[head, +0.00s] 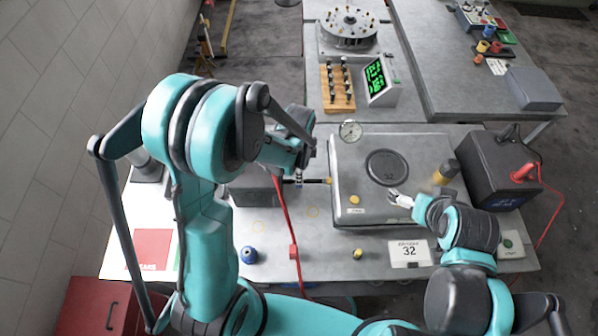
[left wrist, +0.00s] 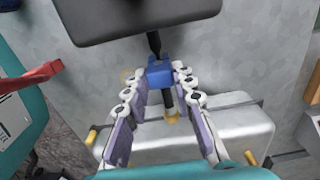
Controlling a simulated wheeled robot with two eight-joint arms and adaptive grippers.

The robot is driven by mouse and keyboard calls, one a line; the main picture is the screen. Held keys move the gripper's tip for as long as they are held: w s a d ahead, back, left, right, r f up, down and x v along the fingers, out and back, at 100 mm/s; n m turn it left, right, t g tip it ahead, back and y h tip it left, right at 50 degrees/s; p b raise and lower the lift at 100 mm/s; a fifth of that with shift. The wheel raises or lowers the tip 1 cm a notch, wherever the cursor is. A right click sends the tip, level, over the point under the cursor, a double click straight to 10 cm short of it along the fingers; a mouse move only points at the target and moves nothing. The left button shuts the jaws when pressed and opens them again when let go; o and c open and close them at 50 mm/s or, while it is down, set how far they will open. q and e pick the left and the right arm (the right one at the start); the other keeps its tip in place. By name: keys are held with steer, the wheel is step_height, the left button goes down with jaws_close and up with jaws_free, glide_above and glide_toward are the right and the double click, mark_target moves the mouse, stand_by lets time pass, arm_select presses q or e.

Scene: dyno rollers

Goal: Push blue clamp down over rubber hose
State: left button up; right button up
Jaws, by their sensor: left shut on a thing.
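The blue clamp (left wrist: 160,70) sits between my left gripper's fingertips in the left wrist view. My left gripper (left wrist: 158,79) is shut on it. The black rubber hose (left wrist: 169,101) shows on the near side of the clamp, and a black piece continues on its far side to a dark box. In the head view the hose (head: 317,181) runs between the dark box and the silver case, and my left gripper (head: 299,178) is beside it. The clamp is hidden there. My right gripper (head: 399,199) is over the silver case; its jaw opening is unclear.
The silver case (head: 345,212) has a round plate marked 32. The dark box (head: 250,190) is partly behind my left arm. A dial gauge (head: 350,130) stands at the case's corner. A red cable (head: 286,222) crosses the table. A blue knob (head: 249,255) is near the front edge.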

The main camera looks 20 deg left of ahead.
arm_select(q)
steer(key=shift+f+b, duration=0.2)
steer(key=shift+b, duration=0.1)
jaws_close()
steer(key=o, duration=1.1)
jaws_free()
step_height(320, 180, up, 12)
